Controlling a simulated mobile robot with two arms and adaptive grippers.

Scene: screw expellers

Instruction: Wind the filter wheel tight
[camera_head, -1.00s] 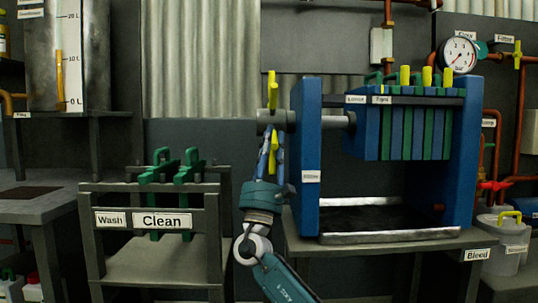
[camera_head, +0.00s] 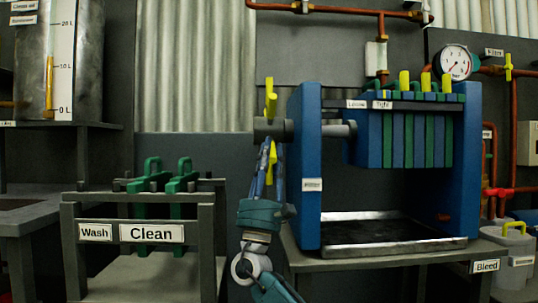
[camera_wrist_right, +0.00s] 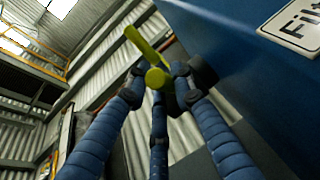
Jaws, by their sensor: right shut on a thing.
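The blue filter press (camera_head: 305,165) stands right of centre on a metal table. Its filter wheel (camera_head: 270,100) is a dark hub with yellow handles on the left end of the screw shaft. My right gripper (camera_head: 271,165) is at the lower yellow handle, below the hub. In the right wrist view the fingers of the right gripper (camera_wrist_right: 158,85) close around a yellow-green handle (camera_wrist_right: 156,78). Another yellow handle arm points up and away. The pressed plates (camera_head: 410,138) are blue and green, beneath "Loose" and "Tight" labels. My left gripper is not in view.
A rack labelled Wash and Clean (camera_head: 150,233) holds green-handled plates at left. A pressure gauge (camera_head: 456,62) and copper pipes are at right. A bucket (camera_head: 512,245) stands by the Bleed label. A drip tray (camera_head: 385,232) lies under the plates.

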